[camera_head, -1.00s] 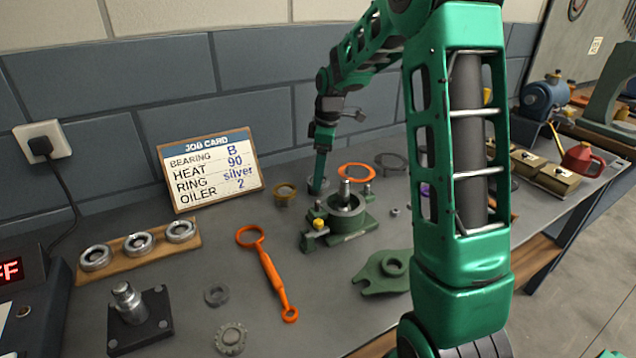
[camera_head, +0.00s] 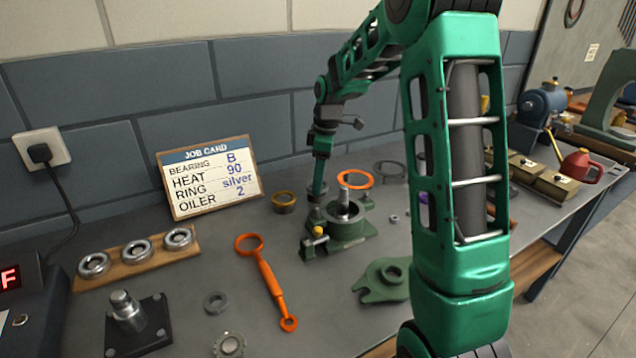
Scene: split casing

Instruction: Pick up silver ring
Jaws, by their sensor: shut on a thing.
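My gripper (camera_head: 319,188) is at the back of the bench, pointing down just behind and left of the green casing half (camera_head: 340,222). It is shut on the silver ring (camera_head: 316,196), a small grey ring at the fingertips. The fingertips are tiny in this view, and the casing partly hides the area below them. I cannot tell whether the ring is clear of the bench. An orange ring (camera_head: 356,179) and a gold ring (camera_head: 284,202) lie nearby on either side. The job card (camera_head: 208,178) reads ring silver.
The green casing with its upright shaft stands close in front of my gripper. A flat green cover (camera_head: 384,281), an orange wrench (camera_head: 266,280) and a wooden board (camera_head: 136,262) with bearings lie nearer. The wall stands close behind. My arm hides part of the bench at right.

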